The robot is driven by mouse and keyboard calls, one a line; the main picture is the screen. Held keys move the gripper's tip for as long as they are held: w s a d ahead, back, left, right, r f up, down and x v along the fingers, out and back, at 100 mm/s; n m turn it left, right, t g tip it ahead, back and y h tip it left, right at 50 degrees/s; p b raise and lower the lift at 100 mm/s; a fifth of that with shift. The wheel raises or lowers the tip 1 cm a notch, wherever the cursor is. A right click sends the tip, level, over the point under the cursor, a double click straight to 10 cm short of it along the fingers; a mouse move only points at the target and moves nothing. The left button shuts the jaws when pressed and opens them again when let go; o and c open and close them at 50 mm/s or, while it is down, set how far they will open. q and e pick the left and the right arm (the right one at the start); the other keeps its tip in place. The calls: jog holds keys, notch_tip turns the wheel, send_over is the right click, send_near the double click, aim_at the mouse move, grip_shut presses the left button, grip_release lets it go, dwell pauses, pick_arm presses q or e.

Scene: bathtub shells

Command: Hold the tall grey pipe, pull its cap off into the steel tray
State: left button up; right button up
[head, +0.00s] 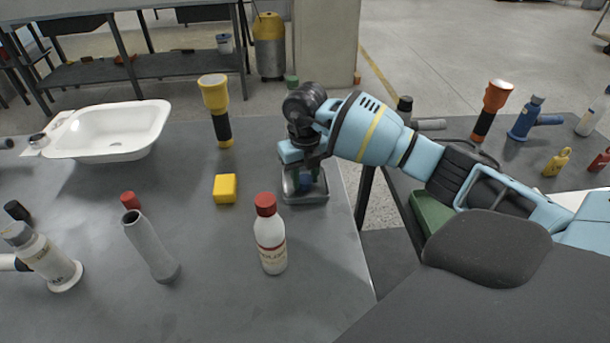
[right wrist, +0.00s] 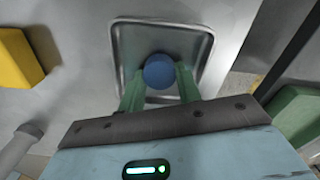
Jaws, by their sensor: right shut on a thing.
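The tall grey pipe (head: 152,250) stands on the table at the left front, its top end open and uncapped. The pipe may also be the grey tube at the lower left of the right wrist view (right wrist: 18,150). The small steel tray (head: 308,198) lies near the table's right edge; its rim also shows in the right wrist view (right wrist: 205,50). My right gripper (head: 304,180) is over the tray, its green fingers shut on a round blue cap (right wrist: 159,72). Whether the cap touches the tray floor I cannot tell. My left gripper is not in view.
A yellow block (head: 225,188), a yellow-black torch (head: 216,110) and a red-capped bottle (head: 270,235) stand around the tray. A white basin (head: 110,130) is at the back left. A small red object (head: 130,200) is behind the pipe. A gap separates the right-hand table.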

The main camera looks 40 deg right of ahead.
aim_at(305, 179)
jog(key=shift+f, duration=0.15)
jog(key=o, duration=1.1)
jog(key=shift+c, duration=0.2)
notch_tip(305, 179, up, 12)
jog(key=shift+r, duration=0.2)
jog(key=shift+p, duration=0.3)
